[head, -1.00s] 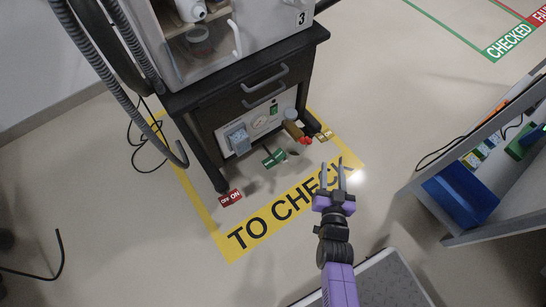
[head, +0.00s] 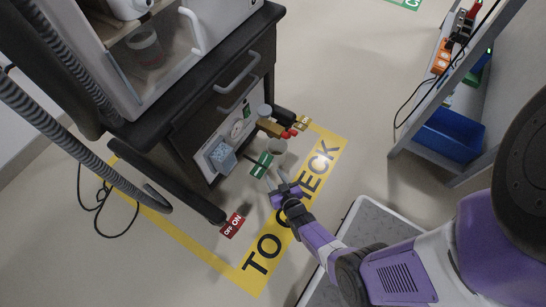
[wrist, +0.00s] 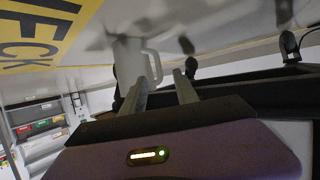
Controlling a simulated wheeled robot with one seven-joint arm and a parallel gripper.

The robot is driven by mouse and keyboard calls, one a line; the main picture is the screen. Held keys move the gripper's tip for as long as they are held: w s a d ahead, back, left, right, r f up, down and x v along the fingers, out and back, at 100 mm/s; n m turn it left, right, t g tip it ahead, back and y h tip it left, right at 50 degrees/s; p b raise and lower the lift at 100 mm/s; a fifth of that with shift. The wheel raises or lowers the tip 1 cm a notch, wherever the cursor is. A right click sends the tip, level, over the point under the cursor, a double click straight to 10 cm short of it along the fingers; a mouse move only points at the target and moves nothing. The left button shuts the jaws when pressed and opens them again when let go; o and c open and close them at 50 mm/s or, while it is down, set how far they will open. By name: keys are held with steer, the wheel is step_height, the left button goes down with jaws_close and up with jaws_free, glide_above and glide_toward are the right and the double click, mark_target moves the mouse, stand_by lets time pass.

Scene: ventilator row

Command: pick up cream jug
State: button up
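The cream jug (head: 278,147) stands on the floor in front of the black cart, beside a green tag (head: 262,164). In the wrist view the pale jug (wrist: 128,62) and its loop handle show just beyond my fingertips, mostly past the left finger. My gripper (head: 275,179) is low over the floor, short of the jug, on its near side. In the wrist view my gripper (wrist: 160,78) has its two fingers apart with nothing held between them. Whether a finger touches the jug cannot be told.
The cart (head: 230,90) stands close behind the jug. Brown and red items (head: 275,128), a blue box (head: 222,157) and a red OFF/ON tag (head: 232,225) are nearby. A grey hose (head: 80,150) hangs left. A shelf with a blue bin (head: 450,135) stands right.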

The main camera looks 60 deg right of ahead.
steer(key=b+x, duration=0.1)
steer(key=x, duration=0.1)
steer(key=b+x, duration=0.2)
steer(key=shift+d+f+b, duration=0.2)
steer(key=shift+f+b, duration=0.1)
steer(key=shift+f, duration=0.15)
steer(key=shift+w+d+b, duration=0.3)
steer(key=shift+w+b, duration=0.1)
steer(key=shift+w, duration=0.1)
jaws_close()
stand_by(0.7)
